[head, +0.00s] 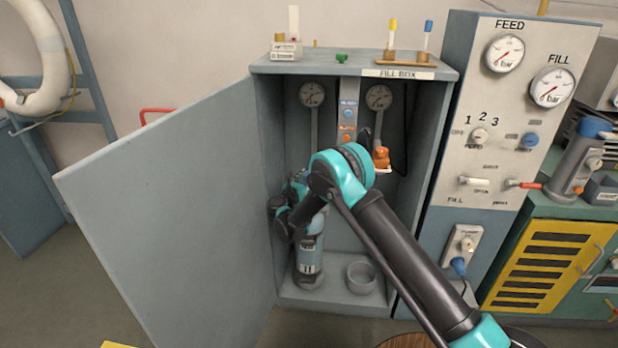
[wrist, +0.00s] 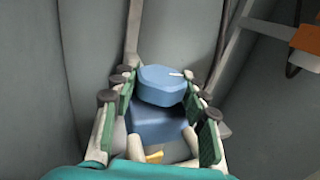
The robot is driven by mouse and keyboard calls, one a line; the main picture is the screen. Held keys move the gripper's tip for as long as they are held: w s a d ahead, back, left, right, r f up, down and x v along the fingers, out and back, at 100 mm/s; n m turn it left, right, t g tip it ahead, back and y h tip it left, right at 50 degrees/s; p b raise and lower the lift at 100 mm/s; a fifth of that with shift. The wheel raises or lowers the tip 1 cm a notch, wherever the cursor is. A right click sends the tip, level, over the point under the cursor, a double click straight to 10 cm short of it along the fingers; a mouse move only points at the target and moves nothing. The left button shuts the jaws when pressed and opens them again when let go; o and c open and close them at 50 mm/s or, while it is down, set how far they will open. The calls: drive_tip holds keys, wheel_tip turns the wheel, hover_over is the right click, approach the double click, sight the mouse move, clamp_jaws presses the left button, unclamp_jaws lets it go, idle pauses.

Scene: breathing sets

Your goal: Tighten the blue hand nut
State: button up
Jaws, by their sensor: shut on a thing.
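The blue hand nut (wrist: 160,86) shows in the wrist view between my gripper's green-padded fingers, with a small white mark on its top face. My gripper (wrist: 159,92) is shut on it, fingers on its left and right sides. A wider blue part (wrist: 158,124) shows just below the nut in that view. In the head view my arm reaches into the open fill box, above a cylinder (head: 309,262) with a blue and white label that stands upright at the left. The nut is hidden there behind my arm and gripper.
The fill box door (head: 170,200) stands open to the left. A round cup (head: 361,278) sits on the box floor right of the cylinder. A control panel (head: 490,145) stands right.

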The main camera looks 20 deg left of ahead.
drive_tip(key=shift+m+h, duration=0.6)
drive_tip(key=shift+h, duration=0.4)
drive_tip(key=shift+g+h, duration=0.3)
drive_tip(key=o, duration=1.2)
wheel_tip(320, 180, up, 10)
